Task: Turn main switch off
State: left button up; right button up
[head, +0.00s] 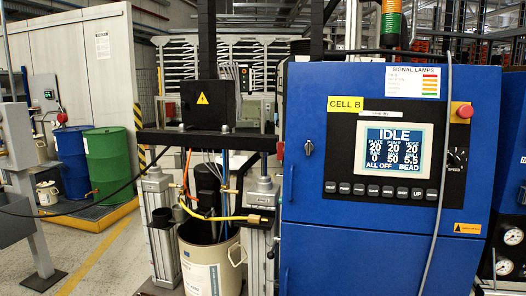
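A blue control cabinet labelled CELL B (345,245) fills the right half of the head view. On its front, left of the screen, is a small grey rotary knob (308,148). At the cabinet's left edge a small red part (280,150) shows edge-on. No label tells which of these is the main switch, and the setting of either is too small to read. The lit screen (391,148) reads IDLE, with ALL OFF and BEAD at its bottom. Neither of my grippers is in view.
A red push button (464,111) and a speed dial (457,157) sit right of the screen. A grey cable hangs down the cabinet front. Left of the cabinet stands the pump frame over a cream drum (212,268). Blue and green drums stand farther left. Open floor shows at lower left.

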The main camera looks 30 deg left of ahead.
aim_at(281, 145)
jog(key=k+j, duration=0.1)
jog(key=j, duration=0.95)
jog(key=k+j, duration=0.15)
jog(key=j, duration=0.35)
jog(key=k+j, duration=0.1)
jog(key=j, duration=0.4)
